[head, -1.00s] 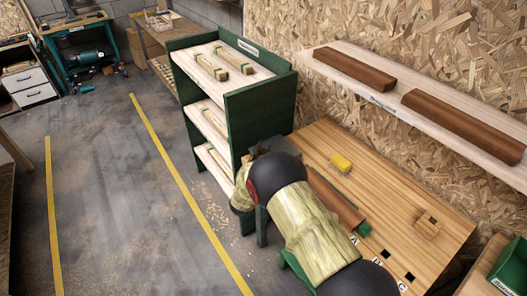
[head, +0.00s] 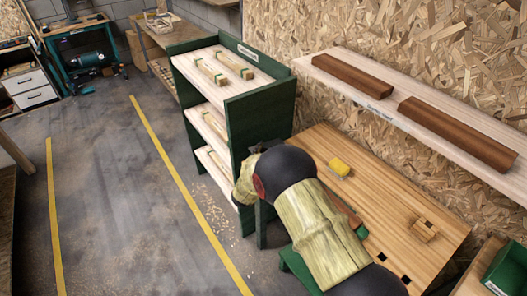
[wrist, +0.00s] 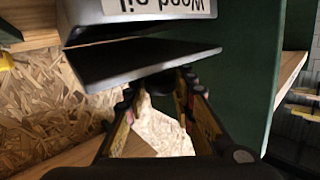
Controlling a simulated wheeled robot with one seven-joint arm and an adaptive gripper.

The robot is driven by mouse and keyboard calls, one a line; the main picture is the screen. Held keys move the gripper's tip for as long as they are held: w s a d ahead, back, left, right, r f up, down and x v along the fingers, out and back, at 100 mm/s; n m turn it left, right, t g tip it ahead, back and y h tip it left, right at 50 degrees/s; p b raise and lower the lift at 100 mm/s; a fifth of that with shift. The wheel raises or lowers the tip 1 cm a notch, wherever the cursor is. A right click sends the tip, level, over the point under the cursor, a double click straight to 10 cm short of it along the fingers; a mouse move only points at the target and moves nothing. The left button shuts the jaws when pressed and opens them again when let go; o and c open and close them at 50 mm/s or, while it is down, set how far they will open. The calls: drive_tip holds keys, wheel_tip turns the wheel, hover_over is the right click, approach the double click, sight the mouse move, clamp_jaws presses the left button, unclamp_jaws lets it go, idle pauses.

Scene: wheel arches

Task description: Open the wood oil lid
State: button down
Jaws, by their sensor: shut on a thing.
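The wood oil container (wrist: 150,10) is at the top of the wrist view, its white label upside down. Its dark flat lid (wrist: 140,60) stands at an angle to the container, with a dark wedge-shaped gap between them that is widest at the right. My gripper (wrist: 163,84) is shut on a small dark part at the lid's edge, probably its knob, mostly hidden between the fingertips. In the head view my arm hides the gripper, and I cannot make out the lid there.
A green shelf unit (head: 262,112) with light boards stands beside my arm. The wooden workbench (head: 390,225) carries a yellow sponge (head: 340,167) and a small wooden block (head: 424,230). A wall shelf (head: 345,85) holds two brown beams. The floor (head: 100,190) at the left is clear.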

drive_tip(key=w+d+r+m+g+y+p, duration=0.3)
drive_tip(key=d+r+g+p, duration=0.15)
drive_tip(key=r+p, duration=0.25)
drive_tip(key=w+d+r+m+g+y, duration=0.1)
drive_tip(key=w+d+m+g+y, duration=0.1)
drive_tip(key=w+d, duration=0.5)
drive_tip(key=shift+d+r+m+g+y, duration=0.35)
drive_tip(key=shift+d+g+y, duration=0.5)
drive_tip(key=shift+d, duration=0.85)
drive_tip(key=shift+w+d, duration=0.1)
drive_tip(key=c, duration=1.8)
unclamp_jaws()
drive_tip(key=shift+d, duration=0.1)
drive_tip(key=o, duration=0.3)
drive_tip(key=shift+y, duration=0.25)
drive_tip(key=shift+o, duration=0.2)
drive_tip(key=v, duration=1.2)
drive_tip(key=shift+s+f, duration=0.15)
drive_tip(key=shift+s, duration=0.05)
